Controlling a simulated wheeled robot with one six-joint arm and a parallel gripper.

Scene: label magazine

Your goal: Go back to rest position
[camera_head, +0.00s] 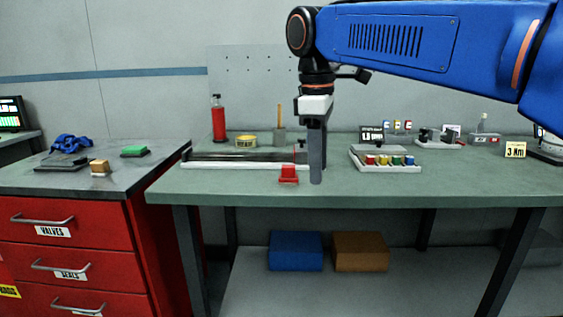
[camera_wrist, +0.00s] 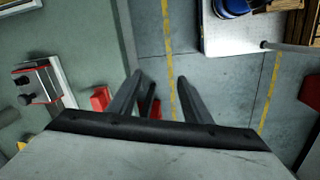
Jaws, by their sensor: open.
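My gripper (camera_head: 316,180) hangs fingers-down at the front edge of the green workbench (camera_head: 450,185), seen side-on in the head view. A red block (camera_head: 288,174) sits near the front edge, just left of the fingers; a red piece (camera_wrist: 100,98) also shows left of the fingers in the wrist view. A long, low label magazine (camera_head: 240,156) lies behind the red block, its right end partly hidden by my gripper.
A white tray with coloured blocks (camera_head: 385,160) stands to the right of my gripper. A red bottle (camera_head: 218,120) and a yellow tin (camera_head: 245,141) stand at the back. A red drawer cabinet (camera_head: 70,235) is on the left. The bench's front right is mostly clear.

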